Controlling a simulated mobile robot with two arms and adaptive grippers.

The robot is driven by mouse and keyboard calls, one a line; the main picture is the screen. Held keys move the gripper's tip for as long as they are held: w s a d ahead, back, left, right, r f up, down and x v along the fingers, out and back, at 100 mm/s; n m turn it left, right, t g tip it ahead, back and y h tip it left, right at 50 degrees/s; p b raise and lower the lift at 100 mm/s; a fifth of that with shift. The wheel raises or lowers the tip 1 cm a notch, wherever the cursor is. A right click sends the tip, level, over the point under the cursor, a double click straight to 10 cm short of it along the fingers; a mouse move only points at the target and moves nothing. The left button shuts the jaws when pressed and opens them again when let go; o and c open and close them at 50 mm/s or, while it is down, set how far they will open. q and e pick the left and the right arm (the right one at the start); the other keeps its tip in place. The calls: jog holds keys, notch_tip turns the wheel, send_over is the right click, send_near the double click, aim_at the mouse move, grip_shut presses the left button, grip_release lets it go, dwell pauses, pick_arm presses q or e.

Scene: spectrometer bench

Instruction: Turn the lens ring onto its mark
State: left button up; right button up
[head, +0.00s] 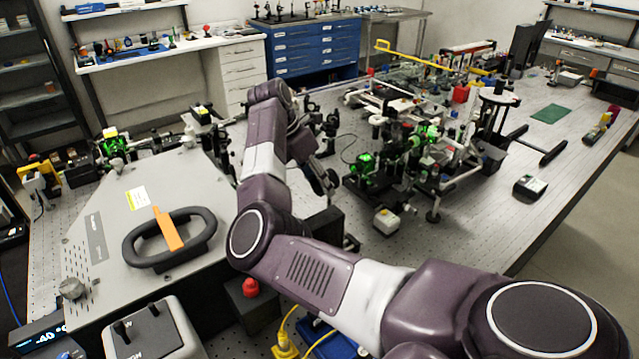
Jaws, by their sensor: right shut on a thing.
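My right arm comes in from the lower right, bends over the grey housing's right side and reaches down again. My right gripper (327,186) is small, dark and partly covered by my own wrist. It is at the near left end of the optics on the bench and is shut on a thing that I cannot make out. I cannot pick out the lens ring or its mark in this view. My left gripper is not in view.
A grey housing (85,215) with a black oval handle (202,240) and an orange strip (168,229) stands at left. Optics with green-lit mounts (366,162) crowd the bench centre. A red knob (250,287) is beside my arm. The bench's right side (480,225) is mostly clear.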

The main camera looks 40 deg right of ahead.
jog(key=shift+g+b, duration=0.3)
jog(key=shift+g, duration=0.4)
jog(key=o, duration=1.2)
jog(key=shift+c, duration=0.2)
jog(key=v, duration=1.2)
jog(key=shift+r, duration=0.1)
jog(key=shift+d, duration=0.1)
